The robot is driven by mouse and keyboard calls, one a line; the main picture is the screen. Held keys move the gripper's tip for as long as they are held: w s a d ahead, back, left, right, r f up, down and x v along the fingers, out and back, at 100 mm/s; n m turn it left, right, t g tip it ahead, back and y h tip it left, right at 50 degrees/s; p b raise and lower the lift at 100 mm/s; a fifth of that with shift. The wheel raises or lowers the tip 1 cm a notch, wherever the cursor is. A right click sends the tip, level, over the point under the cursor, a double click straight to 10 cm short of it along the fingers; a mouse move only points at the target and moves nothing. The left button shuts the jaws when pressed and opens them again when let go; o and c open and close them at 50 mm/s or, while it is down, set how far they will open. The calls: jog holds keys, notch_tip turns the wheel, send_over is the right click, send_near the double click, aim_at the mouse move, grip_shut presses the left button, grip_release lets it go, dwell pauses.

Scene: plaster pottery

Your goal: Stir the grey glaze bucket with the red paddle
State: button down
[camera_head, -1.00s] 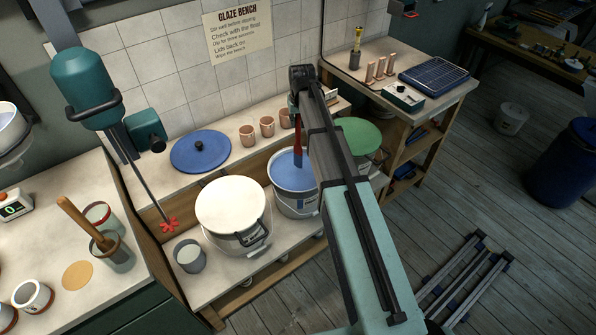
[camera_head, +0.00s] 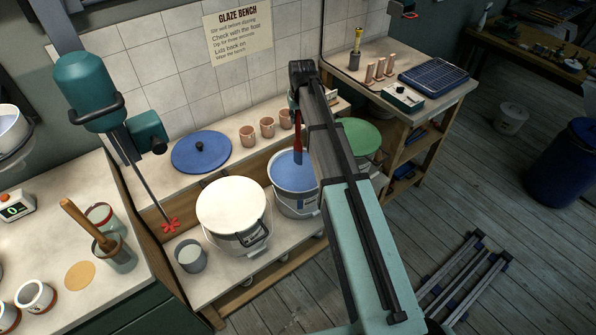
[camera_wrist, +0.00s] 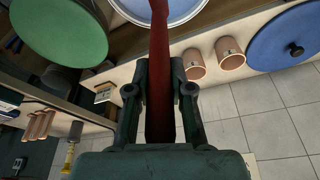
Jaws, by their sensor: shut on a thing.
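My gripper (camera_wrist: 160,92) is shut on the handle of the red paddle (camera_wrist: 160,60), which runs between its two fingers. In the head view the red paddle (camera_head: 298,143) hangs down over an open, pale grey-walled bucket (camera_head: 297,203) with a blue surface inside. The paddle's lower end is over or in that bucket; I cannot tell how deep. My arm hides most of the gripper and part of this bucket in the head view.
A bucket with a cream-white top (camera_head: 231,203) stands left, and a green-lidded bucket (camera_head: 360,136) right. A blue lid (camera_head: 201,153) and copper-coloured cups (camera_head: 267,127) lie behind. A mixer with a red propeller (camera_head: 170,226) hangs at left. A small grey pot (camera_head: 190,256) stands in front.

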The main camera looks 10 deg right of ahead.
notch_tip(320, 180, up, 8)
jog(key=p, duration=0.3)
jog(key=shift+f, duration=0.1)
dwell(0.5)
